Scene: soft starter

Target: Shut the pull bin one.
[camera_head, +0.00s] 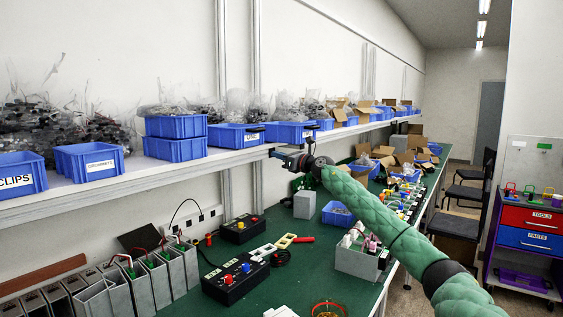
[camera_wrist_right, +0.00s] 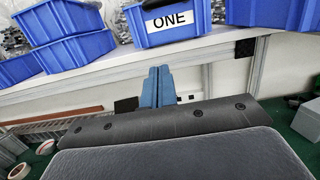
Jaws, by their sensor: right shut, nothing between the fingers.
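Bin one is a blue bin (camera_head: 230,136) on the long wall shelf, just right of two stacked blue bins. In the right wrist view its front (camera_wrist_right: 140,34) faces me at the top, with a white label reading ONE and part of a black handle above it. My right gripper (camera_head: 273,153) is at the shelf's front edge, below and a little right of bin one. In the right wrist view its blue fingers (camera_wrist_right: 158,86) are together and empty, pointing toward the shelf below the bin, apart from it. My left gripper is not in view.
Other blue bins stand on both sides, including the stacked pair (camera_head: 178,149) and a right-hand bin (camera_head: 287,133). The shelf edge (camera_head: 140,175) runs above a green bench (camera_head: 300,262) crowded with black control boxes (camera_head: 236,280) and grey battery-like blocks. Free floor lies right of the bench.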

